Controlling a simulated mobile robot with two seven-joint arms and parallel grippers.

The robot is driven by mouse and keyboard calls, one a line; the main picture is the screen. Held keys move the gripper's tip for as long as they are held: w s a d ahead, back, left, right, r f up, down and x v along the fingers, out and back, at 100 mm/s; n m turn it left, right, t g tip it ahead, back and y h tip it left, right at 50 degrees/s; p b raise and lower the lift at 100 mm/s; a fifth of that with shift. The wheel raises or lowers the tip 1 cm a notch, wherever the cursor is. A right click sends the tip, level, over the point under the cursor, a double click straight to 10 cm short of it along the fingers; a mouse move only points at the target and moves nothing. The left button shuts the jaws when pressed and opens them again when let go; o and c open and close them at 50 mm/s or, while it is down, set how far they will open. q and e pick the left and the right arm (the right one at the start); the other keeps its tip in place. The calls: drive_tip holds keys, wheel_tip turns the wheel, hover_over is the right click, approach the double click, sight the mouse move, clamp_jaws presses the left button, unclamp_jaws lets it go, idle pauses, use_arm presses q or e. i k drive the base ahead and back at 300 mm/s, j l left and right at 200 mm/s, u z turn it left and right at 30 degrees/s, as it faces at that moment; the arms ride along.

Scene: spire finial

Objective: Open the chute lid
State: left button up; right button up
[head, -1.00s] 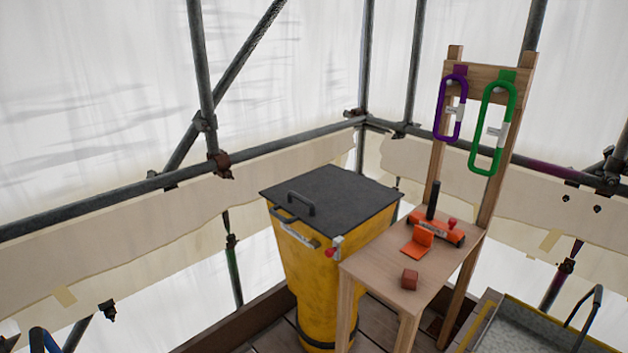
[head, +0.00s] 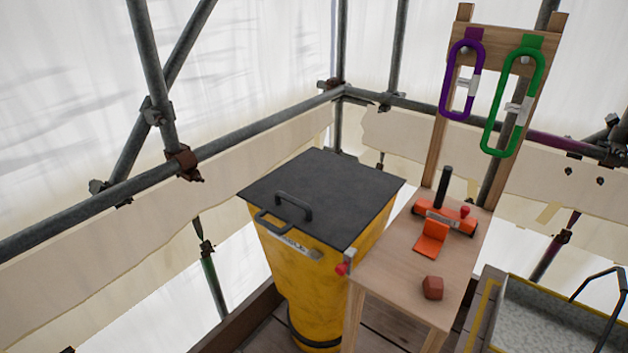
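The yellow chute (head: 325,277) stands on the plank deck in the middle of the head view. Its flat black lid (head: 335,192) lies shut over the top. A dark lid handle (head: 293,206) stands up near the lid's front left edge. A second dark handle sits just below that edge on the chute's front, above a pale label (head: 287,242). A red knob (head: 342,269) on a pale fitting is at the chute's right front, close to the table. Neither of my grippers is in view.
A wooden table (head: 395,277) stands right of the chute, bearing an orange tool (head: 445,219) and a reddish block (head: 432,288). Purple (head: 460,80) and green (head: 513,102) carabiners hang on its back frame. A grey tray (head: 560,320) is at lower right. Scaffold tubes (head: 190,160) and boards enclose the corner.

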sight(328, 198)
drive_tip(key=i+j+z, duration=0.5)
drive_tip(key=j, duration=0.15)
drive_tip(key=i+j+z, duration=0.25)
drive_tip(key=k+j, duration=0.1)
